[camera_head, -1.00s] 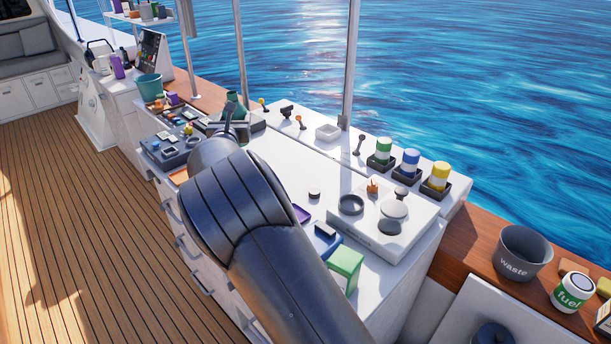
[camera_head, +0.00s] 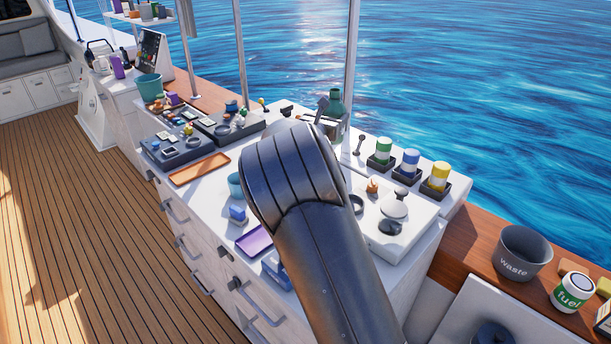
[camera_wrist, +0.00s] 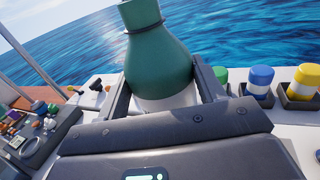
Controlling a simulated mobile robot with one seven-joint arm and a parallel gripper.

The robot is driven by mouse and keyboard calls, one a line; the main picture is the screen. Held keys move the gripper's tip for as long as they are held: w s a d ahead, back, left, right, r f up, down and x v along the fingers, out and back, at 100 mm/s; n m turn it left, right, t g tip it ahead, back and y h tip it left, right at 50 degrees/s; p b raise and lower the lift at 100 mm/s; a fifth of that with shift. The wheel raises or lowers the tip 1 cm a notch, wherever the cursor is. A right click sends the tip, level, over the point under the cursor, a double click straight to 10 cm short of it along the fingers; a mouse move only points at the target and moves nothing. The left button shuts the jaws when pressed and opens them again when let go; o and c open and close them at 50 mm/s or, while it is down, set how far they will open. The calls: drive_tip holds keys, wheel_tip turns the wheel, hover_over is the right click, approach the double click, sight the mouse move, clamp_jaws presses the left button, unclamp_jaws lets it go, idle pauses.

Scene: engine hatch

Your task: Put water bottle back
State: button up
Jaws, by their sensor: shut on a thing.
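The water bottle is a dark green bottle (camera_head: 336,102) with a rounded shoulder and a pale lower part. My gripper (camera_head: 326,122) is shut on it and holds it upright or nearly so, by the back edge of the white counter. In the wrist view the bottle (camera_wrist: 158,62) stands between both fingers of my gripper (camera_wrist: 165,88), its top cut off by the frame. Its base is hidden, so I cannot tell whether it touches the counter.
Green (camera_head: 383,150), blue (camera_head: 408,162) and yellow (camera_head: 439,176) banded canisters stand in dark square holders to the right. A small dark lever (camera_head: 359,144) sits left of them. A grey waste bin (camera_head: 523,252) is farther right. An orange tray (camera_head: 200,169) and cluttered dark trays lie left.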

drive_tip(key=shift+s+d+h, duration=0.15)
drive_tip(key=shift+d+h, duration=0.15)
drive_tip(key=shift+d, duration=0.75)
drive_tip(key=shift+d+f+m, duration=0.2)
drive_tip(key=shift+d+m, duration=0.1)
drive_tip(key=shift+a+f, duration=0.15)
drive_tip(key=shift+f, duration=2.1)
drive_tip(key=shift+w+a+f, duration=0.65)
drive_tip(key=shift+a+f, duration=1.15)
drive_tip(key=shift+f, duration=0.05)
drive_tip(key=shift+w+a+f, duration=0.7)
drive_tip(key=shift+a+f, duration=1.15)
drive_tip(key=shift+f, duration=0.05)
drive_tip(key=shift+w+a+f, duration=0.65)
drive_tip(key=shift+a+f, duration=1.15)
drive_tip(key=shift+f, duration=0.05)
drive_tip(key=o, duration=1.2)
drive_tip(key=shift+f, duration=0.1)
